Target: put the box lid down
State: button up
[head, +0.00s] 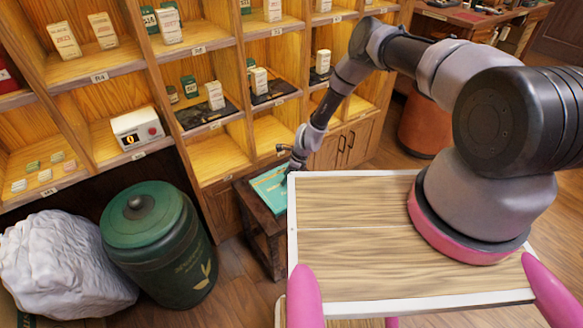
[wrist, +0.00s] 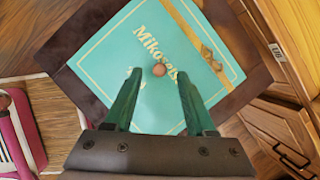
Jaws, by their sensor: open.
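The teal box lid (wrist: 120,50) lies flat on a small dark wooden stand (wrist: 240,75), with gold lettering, a gold ribbon band and a small round copper-coloured knob (wrist: 159,70). In the head view the lid (head: 268,188) shows beyond the left edge of my wooden-topped base, partly hidden by my arm. My gripper (wrist: 158,80) is open, its two green fingers to either side of the knob in the wrist view. I cannot tell how far above the lid the fingertips are. Whether a box is under the lid is hidden.
A shelf unit (head: 160,62) with small tea boxes stands behind the stand (head: 253,224). A green canister (head: 160,243) and a white wrapped bundle (head: 62,265) are on the floor at left. A white device (head: 137,128) sits on a shelf. Wooden cupboard doors (wrist: 285,135) are close at the right.

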jog(key=w+d+r+n+t, duration=0.1)
jog(key=w+d+r+n, duration=0.2)
jog(key=r, duration=1.4)
jog(key=d+r+n+t, duration=0.1)
jog(key=d+r+n, duration=0.3)
jog(key=r, duration=1.2)
jog(key=w+d+r+n+t, duration=0.15)
jog(key=d+r, duration=0.35)
jog(key=r, duration=1.2)
jog(key=s+d+r+n+h, duration=0.1)
jog(key=s+d+r+n, duration=0.15)
jog(key=s+r, duration=0.5)
jog(key=s+d+r+n+h, duration=0.15)
jog(key=s+d+r, duration=0.25)
jog(key=r, duration=0.7)
jog(key=s+d+r+n+t, duration=0.1)
jog(key=s+d+r, duration=0.2)
jog(key=s, duration=0.7)
jog(key=s+d+r+n+t, duration=0.2)
jog(key=s+r, duration=0.3)
jog(key=s, duration=0.4)
jog(key=shift+s+d, duration=0.4)
jog(key=shift+d, duration=0.5)
